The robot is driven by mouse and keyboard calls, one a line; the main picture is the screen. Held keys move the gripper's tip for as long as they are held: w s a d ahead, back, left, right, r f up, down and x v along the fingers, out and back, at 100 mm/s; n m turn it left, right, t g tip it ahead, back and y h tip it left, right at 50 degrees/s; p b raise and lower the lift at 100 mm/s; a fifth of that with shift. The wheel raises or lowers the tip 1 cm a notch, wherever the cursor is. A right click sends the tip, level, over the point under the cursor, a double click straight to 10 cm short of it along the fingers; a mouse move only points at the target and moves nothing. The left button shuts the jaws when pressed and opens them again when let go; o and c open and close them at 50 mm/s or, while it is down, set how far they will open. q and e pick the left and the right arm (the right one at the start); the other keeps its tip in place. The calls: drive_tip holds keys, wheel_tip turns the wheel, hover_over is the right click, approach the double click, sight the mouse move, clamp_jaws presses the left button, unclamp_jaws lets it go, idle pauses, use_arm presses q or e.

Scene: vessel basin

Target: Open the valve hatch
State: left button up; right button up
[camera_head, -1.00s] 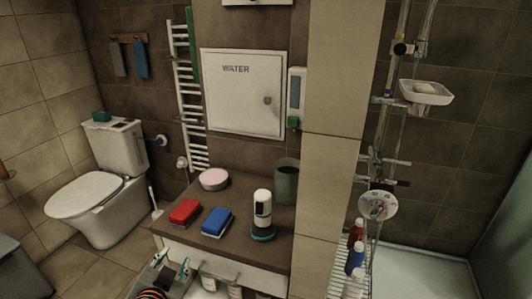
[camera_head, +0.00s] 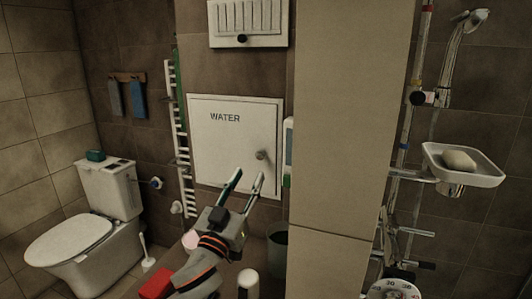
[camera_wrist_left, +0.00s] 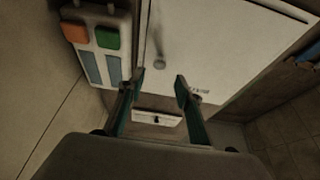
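The valve hatch is a white square door (camera_head: 215,150) marked "WATER" on the tiled wall. It looks shut in its frame. Its small grey knob (camera_head: 262,155) sits on the right side of the door. The door (camera_wrist_left: 225,40) and knob (camera_wrist_left: 159,63) also show in the left wrist view, seen upside down. My left gripper (camera_head: 249,175) is in front of the hatch's lower right part, just below the knob in the picture. Its teal fingers are apart and empty. In the left wrist view the knob appears just beyond the gap between the fingertips (camera_wrist_left: 160,79). My right gripper is out of view.
A dispenser (camera_head: 288,150) hangs right of the hatch, beside a tiled pillar (camera_head: 340,130). A white towel radiator (camera_head: 178,130) stands left. A white panel box (camera_head: 247,25) is above. Below are a red sponge (camera_head: 157,284), a white bottle (camera_head: 248,282) and a dark cup (camera_head: 278,250).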

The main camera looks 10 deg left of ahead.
sight(259, 156)
use_arm(q)
drive_tip(key=x, duration=0.3)
drive_tip(key=shift+w+d+r, duration=0.1)
drive_tip(key=shift+w+r, duration=0.1)
drive_tip(key=shift+r, duration=0.15)
drive_tip(key=x, duration=0.3)
drive_tip(key=shift+w+p, duration=0.2)
drive_tip(key=shift+p, duration=0.1)
drive_tip(key=shift+w+d+r, duration=0.15)
drive_tip(key=shift+w, duration=0.35)
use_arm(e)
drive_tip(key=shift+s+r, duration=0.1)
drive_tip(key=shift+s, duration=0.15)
use_arm(q)
clamp_jaws()
